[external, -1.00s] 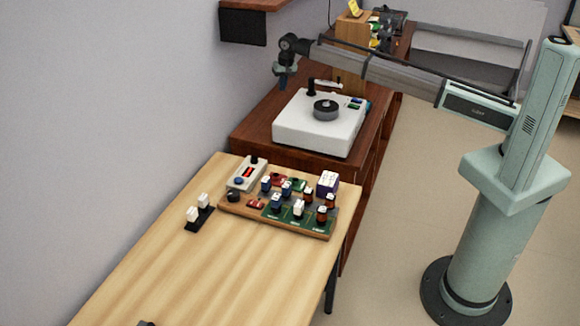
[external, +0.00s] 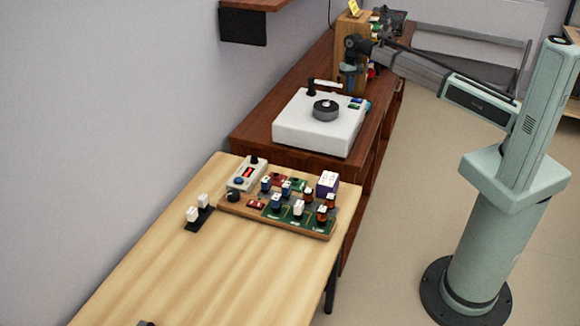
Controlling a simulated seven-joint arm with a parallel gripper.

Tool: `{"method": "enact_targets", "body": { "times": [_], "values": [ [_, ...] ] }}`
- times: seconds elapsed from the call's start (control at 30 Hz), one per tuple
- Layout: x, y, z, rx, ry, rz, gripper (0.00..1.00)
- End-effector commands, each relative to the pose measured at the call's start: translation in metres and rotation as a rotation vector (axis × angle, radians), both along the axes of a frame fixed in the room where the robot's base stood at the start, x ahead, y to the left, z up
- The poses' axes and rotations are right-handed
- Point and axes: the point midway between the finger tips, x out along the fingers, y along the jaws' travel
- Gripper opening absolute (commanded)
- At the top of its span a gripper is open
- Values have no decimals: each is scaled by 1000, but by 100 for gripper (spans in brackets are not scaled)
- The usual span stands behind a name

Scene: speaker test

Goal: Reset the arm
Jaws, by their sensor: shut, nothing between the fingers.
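My gripper (external: 350,88) hangs at the end of my arm over the dark wooden cabinet, in front of a wooden box (external: 347,38). It points downward, behind the white device in the picture. It is small here, its fingers are shut and nothing shows between them. My arm reaches from its pale green column at the right toward the back of the scene.
A white device (external: 296,137) with a dark round knob stands on the dark wooden cabinet (external: 252,133). A board (external: 230,210) with several small components lies on the light wooden table (external: 200,275). A black strip (external: 200,218) with two white pieces sits left of it. The table's front is largely clear.

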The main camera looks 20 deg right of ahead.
Motion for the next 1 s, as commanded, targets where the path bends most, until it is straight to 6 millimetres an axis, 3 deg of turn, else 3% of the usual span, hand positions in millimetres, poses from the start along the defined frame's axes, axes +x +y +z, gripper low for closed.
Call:
{"method": "enact_targets", "body": {
  "times": [0.03, 0.1, 0.2, 0.37, 0.5, 0.7, 0.87, 1.0],
  "values": [
    [-31, -22, -5, 2, 22, 55, 0],
    [-55, -46, -9, -2, 47, 127, 0],
    [-74, -90, -18, -33, 56, 196, 0],
    [-74, -172, -32, -148, 28, 211, 0],
    [-77, -252, -40, -278, 4, 202, 0],
    [-92, -346, -45, -440, 6, 202, 0],
    [-111, -402, -57, -536, 34, 209, 0],
    [-122, -419, -81, -550, 61, 222, 0]
  ]
}}
